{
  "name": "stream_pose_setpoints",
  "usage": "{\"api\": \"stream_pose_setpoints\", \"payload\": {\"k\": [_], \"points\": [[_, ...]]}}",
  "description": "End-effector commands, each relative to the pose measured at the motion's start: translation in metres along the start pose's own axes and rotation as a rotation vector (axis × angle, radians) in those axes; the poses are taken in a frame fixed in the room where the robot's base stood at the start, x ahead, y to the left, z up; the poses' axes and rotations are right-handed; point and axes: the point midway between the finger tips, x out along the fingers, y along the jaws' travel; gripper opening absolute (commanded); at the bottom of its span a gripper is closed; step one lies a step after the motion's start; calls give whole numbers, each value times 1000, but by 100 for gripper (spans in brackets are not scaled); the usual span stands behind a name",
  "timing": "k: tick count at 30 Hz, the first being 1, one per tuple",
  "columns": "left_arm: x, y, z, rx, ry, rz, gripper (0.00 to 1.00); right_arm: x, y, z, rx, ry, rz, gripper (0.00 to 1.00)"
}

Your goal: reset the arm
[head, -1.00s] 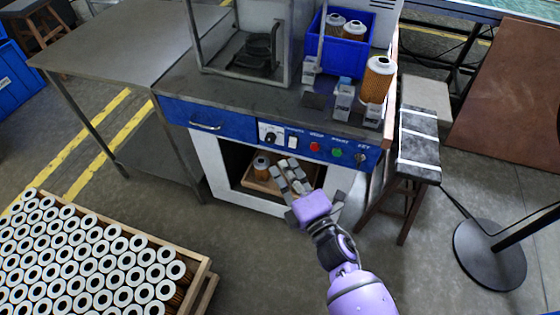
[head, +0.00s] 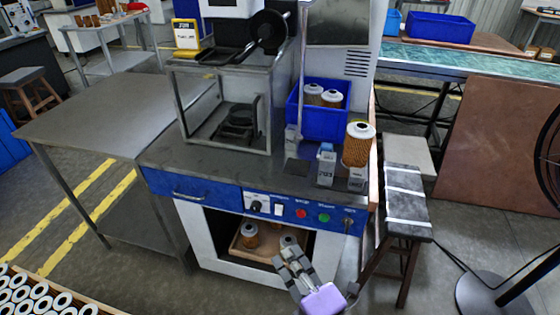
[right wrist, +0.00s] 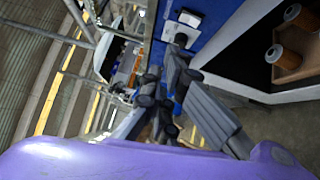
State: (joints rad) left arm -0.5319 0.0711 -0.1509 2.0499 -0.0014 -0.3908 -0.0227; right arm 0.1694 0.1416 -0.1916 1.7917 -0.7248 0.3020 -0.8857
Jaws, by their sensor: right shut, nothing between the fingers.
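My right gripper (head: 288,258) is low in front of the open compartment of the machine bench (head: 205,240) in the head view. It is shut and holds nothing. The right wrist view shows its dark grey fingers (right wrist: 165,95) close up, with the bench's blue front panel beyond. In the compartment, a filter cartridge (head: 249,236) stands in a wooden tray (head: 240,253). A second cartridge (head: 290,242) shows partly behind the fingers. Both cartridges also show in the right wrist view, apart from the fingers. My left gripper is not in view.
On the bench top are a blue bin (head: 318,122) with cartridges, a standing cartridge (head: 358,145) and grey blocks (head: 326,165). A stool (head: 406,205) stands close on the right, and a black stand (head: 490,295) beyond it. A crate of cartridges (head: 35,300) is at lower left.

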Motion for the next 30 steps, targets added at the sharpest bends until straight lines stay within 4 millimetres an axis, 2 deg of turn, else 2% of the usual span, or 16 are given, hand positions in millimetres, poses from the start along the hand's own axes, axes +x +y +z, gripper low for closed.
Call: {"api": "stream_pose_setpoints", "payload": {"k": [5,8,9,11,12,14,16,21,25,30], "points": [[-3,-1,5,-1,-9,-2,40,0,-3,3,55,-13,-13,0],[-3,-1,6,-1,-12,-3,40,1,-8,18,233,-81,-45,0],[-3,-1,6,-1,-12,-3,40,-1,-10,27,343,-125,-59,0],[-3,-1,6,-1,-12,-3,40,-19,-27,39,551,-218,-108,0],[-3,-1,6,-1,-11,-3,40,-39,-43,45,695,-290,-147,0],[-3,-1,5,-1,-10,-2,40,-68,-64,48,875,-386,-194,0],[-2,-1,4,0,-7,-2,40,-106,-88,47,1060,-499,-247,0],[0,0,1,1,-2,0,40,-210,-134,27,1429,-782,-362,0],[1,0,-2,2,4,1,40,-283,-151,4,1590,-958,-426,0],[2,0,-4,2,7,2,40,-366,-157,-20,1631,-1109,-498,0]]}}
